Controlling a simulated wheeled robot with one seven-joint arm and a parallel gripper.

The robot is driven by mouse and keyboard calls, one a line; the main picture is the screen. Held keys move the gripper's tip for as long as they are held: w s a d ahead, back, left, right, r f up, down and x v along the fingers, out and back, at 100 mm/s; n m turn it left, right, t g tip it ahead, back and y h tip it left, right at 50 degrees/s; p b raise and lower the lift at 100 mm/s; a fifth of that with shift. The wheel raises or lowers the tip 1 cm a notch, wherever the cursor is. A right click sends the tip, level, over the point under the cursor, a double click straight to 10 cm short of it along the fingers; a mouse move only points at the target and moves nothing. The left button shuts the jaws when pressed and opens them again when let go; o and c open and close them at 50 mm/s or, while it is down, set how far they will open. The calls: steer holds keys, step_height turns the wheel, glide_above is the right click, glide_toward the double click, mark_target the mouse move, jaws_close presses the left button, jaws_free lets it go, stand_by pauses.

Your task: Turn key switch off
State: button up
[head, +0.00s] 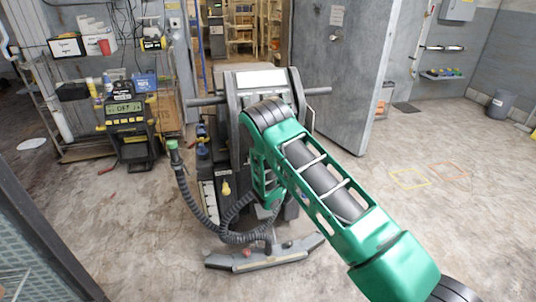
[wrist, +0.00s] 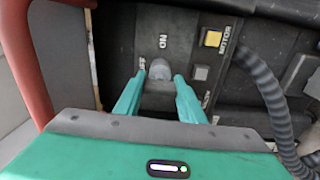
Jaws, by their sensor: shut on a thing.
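In the wrist view, a small grey key switch (wrist: 160,68) sits on a dark panel with white lettering beside it. My gripper (wrist: 159,78) has its two green fingers on either side of the switch and is shut on it. I cannot clearly tell which position the switch points to. In the head view, the machine (head: 240,84) with side handlebars stands ahead, and my green arm reaches over it. The arm hides the gripper and the switch there.
A yellow button (wrist: 212,39) and a grey button (wrist: 201,72) sit right of the switch. A ribbed hose (wrist: 262,85) runs along the right. A shelf rack (head: 62,100) stands left in the head view, and a large grey door (head: 345,70) stands behind. The right floor is mostly clear.

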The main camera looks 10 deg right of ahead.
steer(key=shift+a+n, duration=0.1)
steer(key=shift+n, duration=0.2)
steer(key=o, duration=1)
steer(key=shift+f, duration=0.1)
steer(key=shift+o, duration=0.2)
steer(key=shift+s, duration=0.1)
